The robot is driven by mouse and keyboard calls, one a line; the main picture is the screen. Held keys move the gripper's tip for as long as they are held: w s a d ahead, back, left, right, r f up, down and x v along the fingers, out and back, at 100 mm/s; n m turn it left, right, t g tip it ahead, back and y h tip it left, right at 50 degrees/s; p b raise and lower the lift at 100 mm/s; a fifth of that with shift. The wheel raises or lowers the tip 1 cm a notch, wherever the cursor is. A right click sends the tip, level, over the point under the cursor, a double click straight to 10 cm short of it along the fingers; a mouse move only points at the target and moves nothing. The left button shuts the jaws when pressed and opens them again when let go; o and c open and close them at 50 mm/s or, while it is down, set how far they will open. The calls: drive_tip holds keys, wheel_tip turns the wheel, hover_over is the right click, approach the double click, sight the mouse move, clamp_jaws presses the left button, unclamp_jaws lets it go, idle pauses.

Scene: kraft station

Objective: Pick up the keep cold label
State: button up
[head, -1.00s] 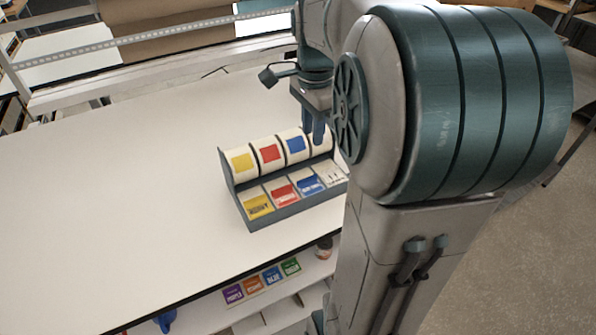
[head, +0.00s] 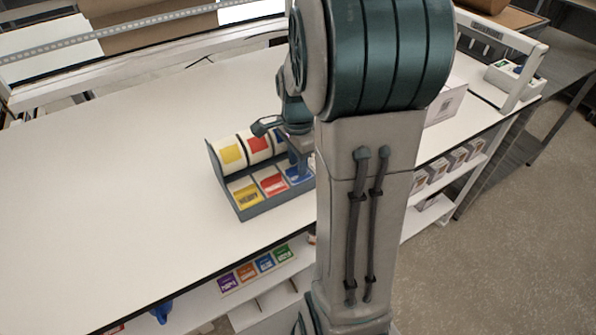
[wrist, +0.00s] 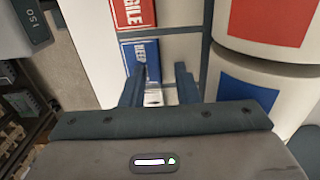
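The keep cold label is blue and white and lies in the front tray of a grey dispenser (head: 262,208). It shows partly in the head view (head: 294,177) and partly in the wrist view (wrist: 146,52), where "KEEP" is readable and the rest is hidden. My gripper (wrist: 159,68) is open, its two fingers apart over the label's slot with nothing seen held between them. In the head view the gripper (head: 299,168) is low at the blue label, partly hidden by my arm. Whether the fingers touch the label is unclear.
A red fragile label (wrist: 134,12) lies beside the blue one, and a yellow label (head: 244,191) lies farther left. Label rolls stand behind, including a red-marked roll (wrist: 272,18) and a blue-marked roll (wrist: 247,88). The white table (head: 110,170) is clear to the left.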

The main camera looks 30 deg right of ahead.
clamp_jaws()
idle(0.3)
